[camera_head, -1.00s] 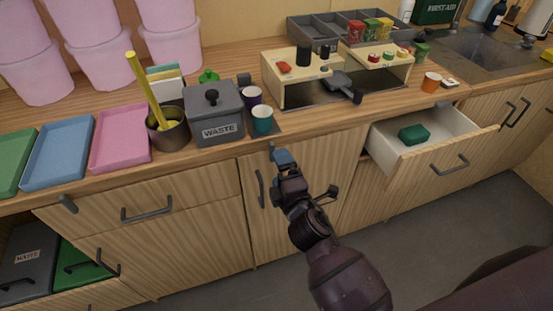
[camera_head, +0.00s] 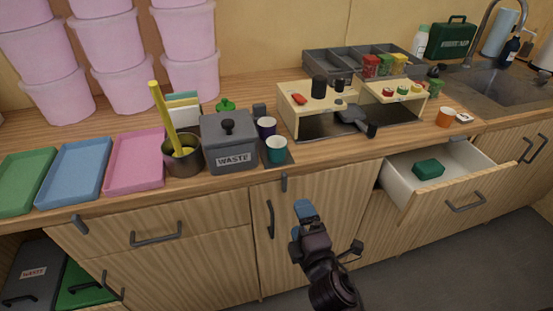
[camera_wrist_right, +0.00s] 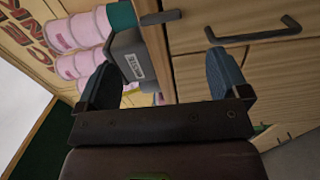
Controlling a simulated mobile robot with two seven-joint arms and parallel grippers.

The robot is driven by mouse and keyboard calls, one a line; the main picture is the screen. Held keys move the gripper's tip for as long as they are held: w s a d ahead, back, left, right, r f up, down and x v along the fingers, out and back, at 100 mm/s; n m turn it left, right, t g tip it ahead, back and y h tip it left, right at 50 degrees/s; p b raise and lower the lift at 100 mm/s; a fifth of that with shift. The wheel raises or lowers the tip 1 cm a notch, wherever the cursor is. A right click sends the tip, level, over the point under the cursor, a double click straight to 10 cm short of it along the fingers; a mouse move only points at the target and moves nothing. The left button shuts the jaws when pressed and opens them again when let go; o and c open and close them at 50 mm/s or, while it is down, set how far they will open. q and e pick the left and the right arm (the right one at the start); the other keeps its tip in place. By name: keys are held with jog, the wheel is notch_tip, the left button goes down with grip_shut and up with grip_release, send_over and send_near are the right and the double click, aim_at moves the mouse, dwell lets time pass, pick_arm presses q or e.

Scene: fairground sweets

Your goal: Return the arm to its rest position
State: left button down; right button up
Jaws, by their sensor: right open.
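My right gripper (camera_head: 306,212) is in front of the cabinet door (camera_head: 325,200), below the counter's front edge. In the right wrist view my right gripper (camera_wrist_right: 165,75) shows two blue fingertips spread wide apart with nothing between them. It touches nothing that I can see. The grey waste bin (camera_head: 229,142) stands on the counter up and left of the gripper; it also shows tilted between the fingers in the wrist view (camera_wrist_right: 128,62), farther off. My left arm and gripper are not in view.
An open drawer (camera_head: 450,184) juts out at the right with a green object (camera_head: 428,169) inside. A teal cup (camera_head: 276,150) stands near the counter edge. Trays (camera_head: 136,161) lie at the left. A wooden stand (camera_head: 305,100) is at the back. Door handles (camera_head: 270,219) protrude near the gripper.

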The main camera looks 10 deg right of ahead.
jog(key=s+d+f+m+g, duration=0.7)
jog(key=s+d+f+m, duration=0.4)
jog(key=s+f+m, duration=0.3)
jog(key=s+m, duration=0.2)
jog(key=m, duration=0.1)
jog(key=shift+s+d+f+h, duration=0.15)
jog(key=shift+d+f+h, duration=0.15)
jog(key=shift+f, duration=0.1)
